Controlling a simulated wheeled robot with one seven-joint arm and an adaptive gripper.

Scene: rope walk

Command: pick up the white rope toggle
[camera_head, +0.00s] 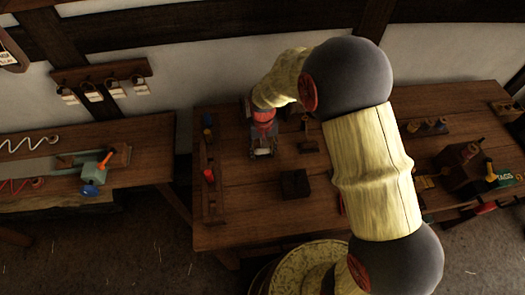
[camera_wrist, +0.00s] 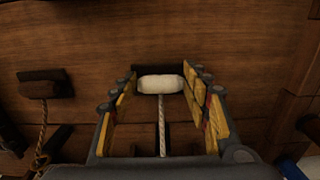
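The white rope toggle (camera_wrist: 160,84) shows in the wrist view as a short pale bar lying crosswise, with a white rope running from its middle toward the palm. My gripper (camera_wrist: 160,76) is open, with a yellow-padded finger on each side of the toggle. The toggle's ends come close to the two fingertips; I cannot tell whether they touch. In the head view my gripper (camera_head: 263,143) is low over the far left part of the middle bench, and the toggle cannot be made out there.
A dark block with a tan rope (camera_wrist: 45,86) is left of the gripper in the wrist view. In the head view, a dark square block (camera_head: 295,184) stands nearer on the wooden bench (camera_head: 245,220), and a rack with a red item (camera_head: 209,175) runs along its left edge.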

